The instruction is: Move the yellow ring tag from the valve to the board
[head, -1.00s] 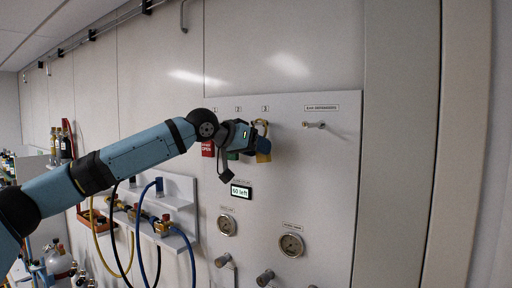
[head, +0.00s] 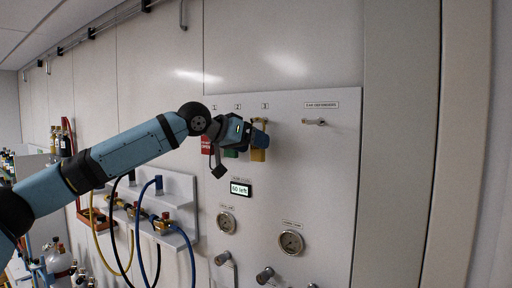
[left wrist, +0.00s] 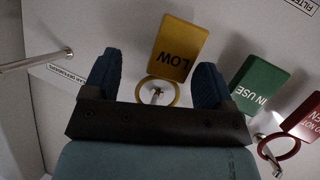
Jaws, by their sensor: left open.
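The yellow tag (head: 258,155), marked LOW in the left wrist view (left wrist: 178,50), hangs on the wall panel (head: 330,180) under label 3. Its ring (left wrist: 174,97) is around a small metal peg (left wrist: 156,95). My left gripper (head: 262,138) is at the tag; in the left wrist view (left wrist: 156,82) its two blue fingers stand apart, one on each side of the ring and the tag's near end, with nothing clamped. In the head view the gripper hides part of the tag. My right gripper is not in view.
A green tag (left wrist: 262,88) marked IN USE and a red tag (head: 207,145) hang beside the yellow one. An empty peg (head: 315,122) sticks out at the panel's upper right under a label. Gauges (head: 291,243) and valve knobs (head: 265,275) are lower down.

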